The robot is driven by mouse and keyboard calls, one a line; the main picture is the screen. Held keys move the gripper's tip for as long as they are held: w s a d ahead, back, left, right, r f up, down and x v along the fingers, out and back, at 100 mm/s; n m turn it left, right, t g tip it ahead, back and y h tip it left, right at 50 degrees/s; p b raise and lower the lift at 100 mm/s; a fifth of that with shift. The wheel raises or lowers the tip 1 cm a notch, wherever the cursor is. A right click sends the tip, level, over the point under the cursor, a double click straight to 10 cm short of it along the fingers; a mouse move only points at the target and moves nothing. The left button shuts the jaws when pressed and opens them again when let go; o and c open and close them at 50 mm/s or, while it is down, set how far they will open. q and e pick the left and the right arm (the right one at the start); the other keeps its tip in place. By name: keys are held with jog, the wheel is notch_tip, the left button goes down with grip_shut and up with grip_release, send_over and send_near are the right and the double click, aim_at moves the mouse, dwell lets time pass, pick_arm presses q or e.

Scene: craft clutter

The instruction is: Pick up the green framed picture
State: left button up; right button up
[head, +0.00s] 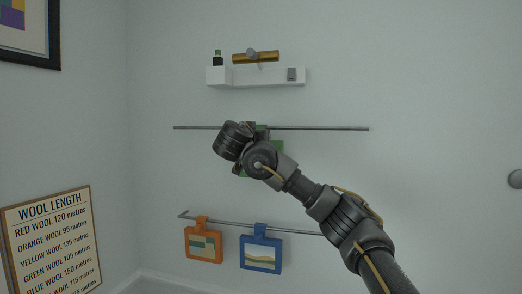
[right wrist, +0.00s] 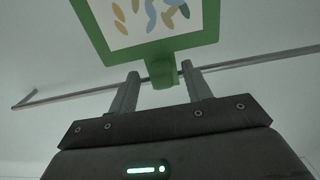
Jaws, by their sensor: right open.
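The green framed picture (right wrist: 170,46) hangs from the upper rail by a green hanger (right wrist: 162,72). In the right wrist view its frame, with a pale print of blue and tan leaf shapes, is at the top and partly cut off. In the head view my right arm covers most of it; only green patches of the picture (head: 277,146) show. My right gripper (right wrist: 160,73) is open, its two fingers on either side of the hanger, with a gap visible on both sides. My left gripper is not in view.
The upper rail (head: 320,128) runs along the wall. A lower rail (head: 300,230) holds an orange framed picture (head: 188,246) and a blue one (head: 243,254). A white shelf (head: 255,82) with small items is above. A wool length sign (head: 50,203) stands at left.

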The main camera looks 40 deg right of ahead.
jog(key=shift+w+d, duration=0.25)
jog(key=shift+d, duration=0.05)
jog(key=shift+a, duration=0.1)
jog(key=shift+a, duration=0.1)
jog(key=shift+c, duration=1.1)
grip_shut()
